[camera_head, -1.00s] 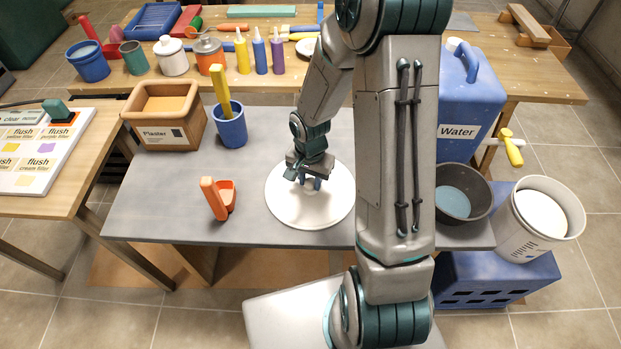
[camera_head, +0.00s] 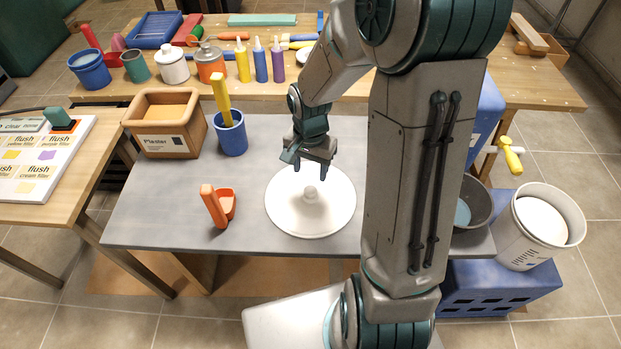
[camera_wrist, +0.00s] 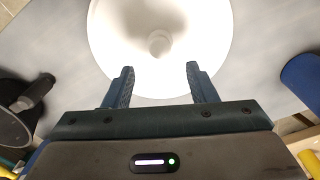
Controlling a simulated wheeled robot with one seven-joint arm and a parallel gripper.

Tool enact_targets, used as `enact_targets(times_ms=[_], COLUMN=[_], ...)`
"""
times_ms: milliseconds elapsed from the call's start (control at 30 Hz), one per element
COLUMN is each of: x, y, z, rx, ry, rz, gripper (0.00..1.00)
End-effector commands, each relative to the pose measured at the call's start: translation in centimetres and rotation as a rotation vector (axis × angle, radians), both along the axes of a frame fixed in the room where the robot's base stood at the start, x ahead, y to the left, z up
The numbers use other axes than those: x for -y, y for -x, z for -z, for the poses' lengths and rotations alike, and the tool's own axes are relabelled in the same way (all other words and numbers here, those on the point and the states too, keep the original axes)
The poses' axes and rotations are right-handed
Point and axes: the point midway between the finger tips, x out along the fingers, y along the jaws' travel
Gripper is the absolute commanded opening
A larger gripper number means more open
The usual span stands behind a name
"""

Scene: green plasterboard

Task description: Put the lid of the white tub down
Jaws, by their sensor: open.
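The white round lid (camera_head: 311,215) with a small knob in its middle lies flat on the grey table, and it also shows in the wrist view (camera_wrist: 160,75). My gripper (camera_head: 314,170) is open and empty above the far part of the lid. In the wrist view my two fingers (camera_wrist: 160,84) are apart, with the knob beyond them and between their lines. The white tub (camera_head: 533,232) stands uncovered at the right on a blue crate, with white contents at its top.
An orange scoop (camera_head: 219,206) stands left of the lid. The plaster box (camera_head: 165,123) and a blue cup (camera_head: 231,137) are behind it. A dark bowl (camera_head: 478,206) is at the right, partly hidden by my arm. The table's front left is clear.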

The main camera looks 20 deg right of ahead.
Motion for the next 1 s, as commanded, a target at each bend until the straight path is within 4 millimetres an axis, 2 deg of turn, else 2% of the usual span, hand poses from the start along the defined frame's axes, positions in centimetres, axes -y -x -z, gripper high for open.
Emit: enact_targets(times_ms=[100,333,467,567,800,1000], x=[0.0,0.0,0.1,0.2,0.2,0.1], y=[-0.1,0.1,0.9,2.4,7.6,11.7], z=[-1.8,-3.8,-5.4,-7.5,-12.6,-15.2], rx=[0.005,0.004,0.023,0.053,0.142,0.216], ry=[0.0,0.002,0.017,0.04,0.085,0.096], rz=[0.001,-0.004,-0.054,-0.136,-0.386,-0.576], gripper=[0.52,0.52,0.52,0.52,0.52,0.52])
